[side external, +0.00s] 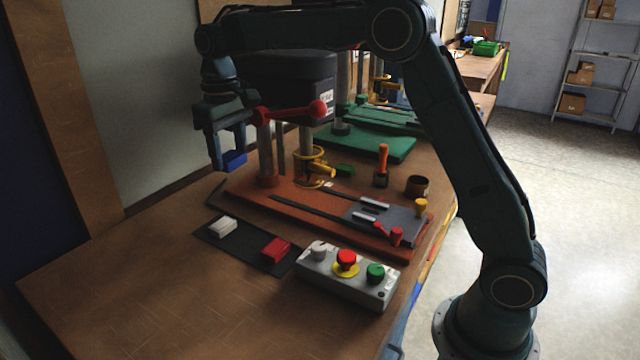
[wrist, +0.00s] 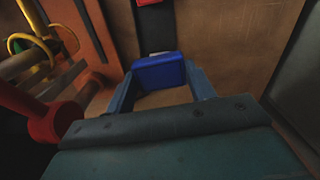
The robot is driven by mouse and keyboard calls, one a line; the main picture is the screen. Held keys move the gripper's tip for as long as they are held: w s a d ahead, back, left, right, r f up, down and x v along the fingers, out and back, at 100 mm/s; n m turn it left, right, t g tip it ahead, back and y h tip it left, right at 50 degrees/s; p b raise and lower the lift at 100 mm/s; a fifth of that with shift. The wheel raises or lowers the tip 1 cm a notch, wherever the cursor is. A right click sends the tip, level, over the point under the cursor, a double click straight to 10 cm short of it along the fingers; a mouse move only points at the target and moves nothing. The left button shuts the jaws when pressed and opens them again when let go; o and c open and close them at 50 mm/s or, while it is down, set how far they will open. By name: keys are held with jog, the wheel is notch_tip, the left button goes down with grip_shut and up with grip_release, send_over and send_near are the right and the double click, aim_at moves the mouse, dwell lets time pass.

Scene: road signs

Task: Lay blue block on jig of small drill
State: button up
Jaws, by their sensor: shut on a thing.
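My gripper (side external: 226,160) is shut on the blue block (side external: 235,161) and holds it in the air left of the drill with the orange base. In the wrist view the blue block (wrist: 159,72) sits between the two fingertips. The drill (side external: 288,72) has a black head, a red lever and an orange base plate (side external: 315,212). A grey jig plate (side external: 400,222) with red clamp handles lies at the right end of that base. The jig appears empty of blocks. A second drill with a green base (side external: 375,143) stands behind.
A dark mat (side external: 248,246) in front of the orange base carries a white block (side external: 222,227) and a red block (side external: 275,250). A button box (side external: 345,278) stands near the table's right edge. A screwdriver (side external: 382,165) and round cup (side external: 417,186) stand behind the jig.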

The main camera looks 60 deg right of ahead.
jog(key=s+d+f+m, duration=0.2)
jog(key=s+f+m, duration=0.25)
jog(key=f, duration=0.45)
jog(key=s+r+m, duration=0.3)
jog(key=s+r, duration=0.8)
jog(key=s, duration=0.1)
jog(key=r+m, duration=0.2)
jog(key=m, duration=1)
send_over(370, 213)
jog(key=shift+w+d+f+n, duration=0.1)
jog(key=shift+n, duration=0.15)
jog(key=shift+f, duration=0.1)
notch_tip(370, 213, down, 20)
jog(key=shift+r, duration=0.15)
